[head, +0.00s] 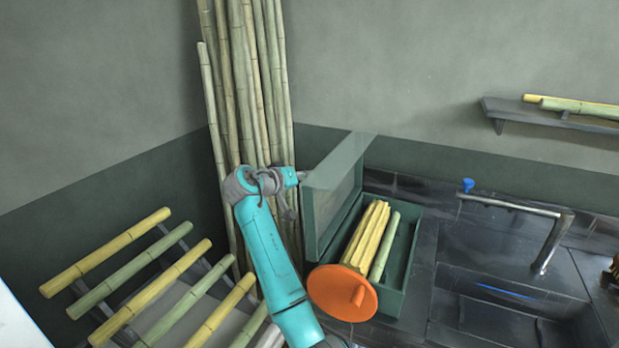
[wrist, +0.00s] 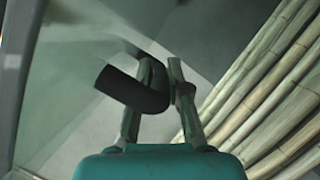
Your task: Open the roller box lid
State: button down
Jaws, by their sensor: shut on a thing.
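The green roller box (head: 389,301) stands on the dark counter, its top uncovered at the right. Its lid (head: 325,215) is raised steeply along the box's left side, with a framed pale panel. In the wrist view part of the lid (wrist: 22,60) fills the left edge. My gripper (head: 297,178) is at the lid's left, outer side. In the wrist view my gripper (wrist: 162,80) is shut on the dark curved handle (wrist: 132,88), one finger on each side. The handle is hidden in the head view.
Yellow cane pieces (head: 367,235) and a green cane (head: 384,246) lie in the box. An orange disc (head: 340,294) with a knob is at its front. Tall canes (head: 262,90) stand behind my arm. A cane rack (head: 150,285) is at left, a sink (head: 510,310) at right.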

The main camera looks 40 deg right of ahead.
jog(key=shift+f, duration=0.15)
jog(key=c, duration=1.4)
grip_release()
jog(key=shift+a, duration=0.15)
jog(key=v, duration=1.1)
jog(key=shift+a, duration=0.4)
